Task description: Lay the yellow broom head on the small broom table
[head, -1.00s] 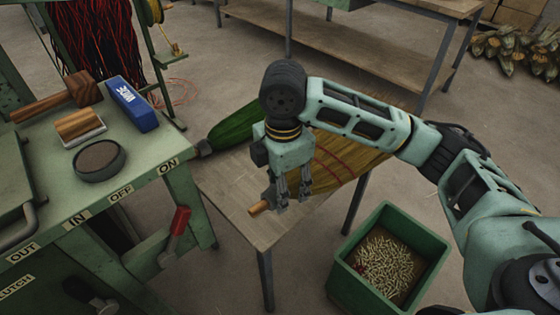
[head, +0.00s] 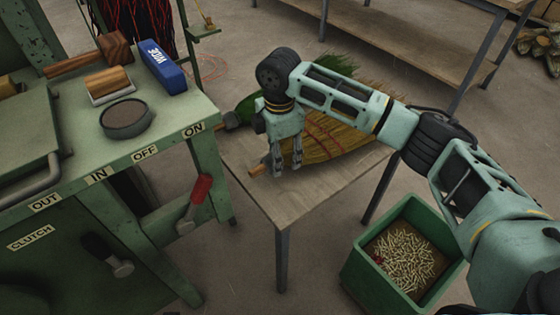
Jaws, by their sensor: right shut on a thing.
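The yellow broom head (head: 345,140), straw bristles with red stitching, lies flat over the small broom table (head: 290,205). Its bristles fan toward the back right and its short wooden stub (head: 257,170) points left. My right gripper (head: 285,172) points down and is shut on the broom head near the stub. The gripper and arm hide part of the head. Whether its whole underside touches the tabletop cannot be told. My left gripper is not in view.
A green broom head (head: 252,106) lies at the table's back left. The green machine bench (head: 165,120) with a blue box (head: 162,66) stands left, its red lever (head: 200,190) near the table. A green crate (head: 360,275) of pale pieces stands on the floor at right. A workbench (head: 400,38) is behind.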

